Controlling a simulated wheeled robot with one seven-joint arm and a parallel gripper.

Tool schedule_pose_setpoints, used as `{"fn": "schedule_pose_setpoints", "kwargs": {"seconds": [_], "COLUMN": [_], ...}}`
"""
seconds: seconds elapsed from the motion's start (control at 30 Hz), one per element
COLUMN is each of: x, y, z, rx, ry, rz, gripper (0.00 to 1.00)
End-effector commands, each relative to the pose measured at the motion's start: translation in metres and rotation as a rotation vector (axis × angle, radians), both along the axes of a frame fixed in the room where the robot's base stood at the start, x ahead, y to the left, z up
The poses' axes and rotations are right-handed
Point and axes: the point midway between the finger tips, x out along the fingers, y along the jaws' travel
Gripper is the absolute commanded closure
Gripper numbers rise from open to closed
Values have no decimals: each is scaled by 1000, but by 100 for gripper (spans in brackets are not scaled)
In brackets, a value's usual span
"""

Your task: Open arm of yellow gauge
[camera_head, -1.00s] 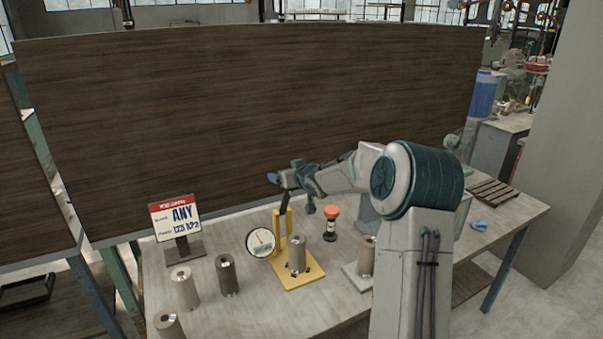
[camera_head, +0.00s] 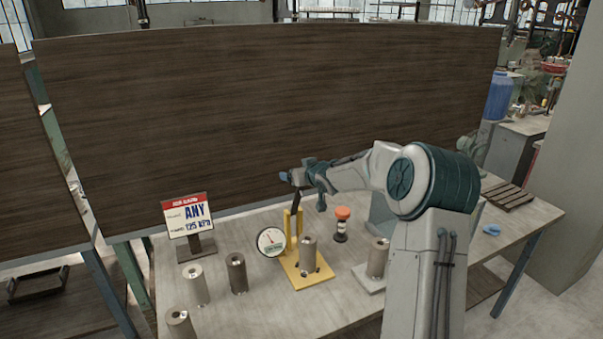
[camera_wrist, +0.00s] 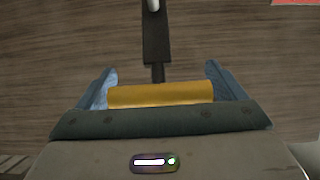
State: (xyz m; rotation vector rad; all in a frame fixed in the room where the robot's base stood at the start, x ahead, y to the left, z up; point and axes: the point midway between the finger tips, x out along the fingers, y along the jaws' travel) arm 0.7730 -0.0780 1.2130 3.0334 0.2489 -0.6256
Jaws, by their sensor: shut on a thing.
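The yellow gauge has a yellow base plate and post (camera_head: 304,281) with a round white dial (camera_head: 271,242). A grey cylinder (camera_head: 308,254) stands on its plate. Its dark arm (camera_head: 296,203) rises steeply from the top of the post, and it shows in the wrist view as a dark bar (camera_wrist: 157,40). My gripper (camera_head: 287,177) is above the post at the arm's upper end. In the wrist view, my gripper (camera_wrist: 165,88) is shut on a yellow cylindrical handle (camera_wrist: 160,95), which lies crosswise between its blue fingers.
A sign (camera_head: 187,219) stands behind and left of the gauge. Several grey cylinders, one of them dark (camera_head: 236,273), stand at the left. An orange-topped item (camera_head: 342,222) and another plate with a cylinder (camera_head: 378,258) are at the right. A tall brown panel (camera_head: 260,110) stands behind.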

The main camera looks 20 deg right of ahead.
Motion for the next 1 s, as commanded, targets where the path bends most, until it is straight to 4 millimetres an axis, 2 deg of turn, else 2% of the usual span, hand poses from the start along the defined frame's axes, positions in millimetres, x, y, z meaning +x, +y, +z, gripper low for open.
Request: {"fn": "schedule_pose_setpoints", "kwargs": {"seconds": [0.03,0.67,0.7,1.0], "x": [-2,-2,-2,-2], "y": [1,1,1,-2], "z": [-10,-10,-10,-4], "rx": [3,4,4,2], "ry": [19,19,19,8], "rz": [1,0,0,-3], "gripper": [51,51,2,0]}}
